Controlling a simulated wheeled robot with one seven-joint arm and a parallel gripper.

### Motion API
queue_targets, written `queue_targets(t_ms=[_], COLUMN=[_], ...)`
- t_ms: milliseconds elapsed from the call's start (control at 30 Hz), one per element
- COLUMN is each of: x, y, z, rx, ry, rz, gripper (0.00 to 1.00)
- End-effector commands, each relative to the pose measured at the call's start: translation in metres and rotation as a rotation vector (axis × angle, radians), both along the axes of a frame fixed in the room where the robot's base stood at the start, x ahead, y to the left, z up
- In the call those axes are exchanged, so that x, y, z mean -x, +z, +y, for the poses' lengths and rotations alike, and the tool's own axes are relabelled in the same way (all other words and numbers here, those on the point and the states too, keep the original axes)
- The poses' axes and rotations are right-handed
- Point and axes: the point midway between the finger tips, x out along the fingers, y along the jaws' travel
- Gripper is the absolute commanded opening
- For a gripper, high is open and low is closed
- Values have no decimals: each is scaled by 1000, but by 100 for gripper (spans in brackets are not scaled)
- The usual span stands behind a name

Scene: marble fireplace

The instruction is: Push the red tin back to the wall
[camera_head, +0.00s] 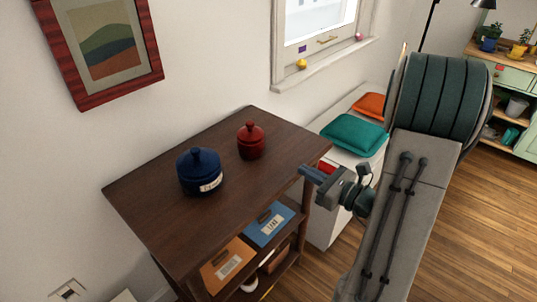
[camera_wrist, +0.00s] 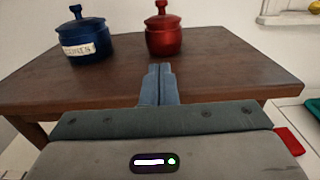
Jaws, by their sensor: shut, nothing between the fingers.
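The red tin (camera_head: 251,143) is a lidded pot with a knob, upright on the dark wooden table top (camera_head: 150,190), towards its far right part. It also shows in the wrist view (camera_wrist: 164,37), beyond my fingertips. My gripper (camera_head: 306,171) is at the table's right front edge, in front of the red tin and apart from it. In the wrist view my two blue-grey fingers (camera_wrist: 159,72) are together with nothing between them. The white wall (camera_head: 195,80) rises behind the table. Bare table top lies between the tin and the wall.
A blue labelled tin (camera_head: 200,172) stands to the left of the red tin, with a gap between them. Shelves below hold a blue box (camera_head: 270,224) and an orange box (camera_head: 228,263). A white bench with a teal cushion (camera_head: 354,135) is to the right.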

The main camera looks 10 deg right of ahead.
Motion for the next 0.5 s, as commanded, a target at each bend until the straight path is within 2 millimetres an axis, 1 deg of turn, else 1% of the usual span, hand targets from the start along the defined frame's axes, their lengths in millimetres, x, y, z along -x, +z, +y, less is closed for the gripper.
queue_targets(t_ms=[67, 167, 267, 500], x=[-5, -14, -30, -73], y=[-1, -1, -1, -1], z=[-1, 7, 18, 49], rx=[-9, -9, -8, -6], ry=[-14, -12, -10, -8], rz=[0, 0, -1, -2], gripper=[0, 0, 0, 0])
